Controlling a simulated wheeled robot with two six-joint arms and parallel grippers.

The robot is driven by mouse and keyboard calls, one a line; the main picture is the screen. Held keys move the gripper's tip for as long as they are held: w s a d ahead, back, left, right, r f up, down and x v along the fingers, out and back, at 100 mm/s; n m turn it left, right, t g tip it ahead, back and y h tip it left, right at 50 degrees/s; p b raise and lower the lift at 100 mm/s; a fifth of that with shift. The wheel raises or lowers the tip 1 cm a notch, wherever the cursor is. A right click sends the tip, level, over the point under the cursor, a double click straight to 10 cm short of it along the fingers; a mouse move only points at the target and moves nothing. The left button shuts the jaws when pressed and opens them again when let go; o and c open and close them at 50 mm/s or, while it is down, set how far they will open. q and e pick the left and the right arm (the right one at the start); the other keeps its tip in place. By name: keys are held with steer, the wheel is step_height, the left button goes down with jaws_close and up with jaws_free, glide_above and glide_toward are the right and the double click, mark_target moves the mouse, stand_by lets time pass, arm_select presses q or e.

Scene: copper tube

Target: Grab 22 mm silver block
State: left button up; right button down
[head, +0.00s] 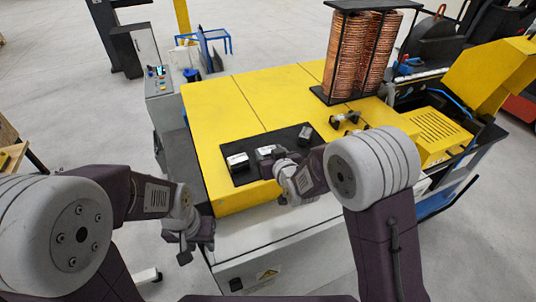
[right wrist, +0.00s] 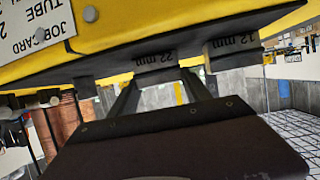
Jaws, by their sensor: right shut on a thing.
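The 22 mm block (right wrist: 155,60) shows its label upside down in the right wrist view. In the head view it is the middle block (head: 265,150) on the black tray (head: 240,180), partly hidden by my right gripper. My right gripper (head: 270,166) reaches the tray's front edge. In the right wrist view its two fingers (right wrist: 158,78) lie on either side of the 22 mm block, shut on it. The block still appears at the tray. My left gripper (head: 195,250) hangs empty at the left front of the bench, its fingers apart.
The 12 mm block (right wrist: 235,44) sits beside it, and a further block (head: 305,133) stands at the tray's right end. A black rack of copper tubes (head: 355,55) stands behind on the yellow bench top (head: 215,100). A job card (right wrist: 35,25) is near the bench edge.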

mark_target(269, 152)
steer(key=shift+w+r, duration=0.1)
steer(key=shift+r, duration=0.5)
step_height(269, 152, up, 3)
steer(key=shift+f+b, duration=0.2)
steer(key=shift+b, duration=0.4)
steer(key=w+d+r, duration=0.2)
steer(key=d+r, duration=0.1)
steer(key=d, duration=0.2)
steer(key=w+d+r+p, duration=0.1)
steer(key=w+d+r, duration=0.1)
steer(key=d+r, duration=0.2)
steer(key=shift+w+d+r+p, duration=0.2)
steer(key=shift+w+d+p, duration=0.15)
steer(key=shift+d, duration=0.5)
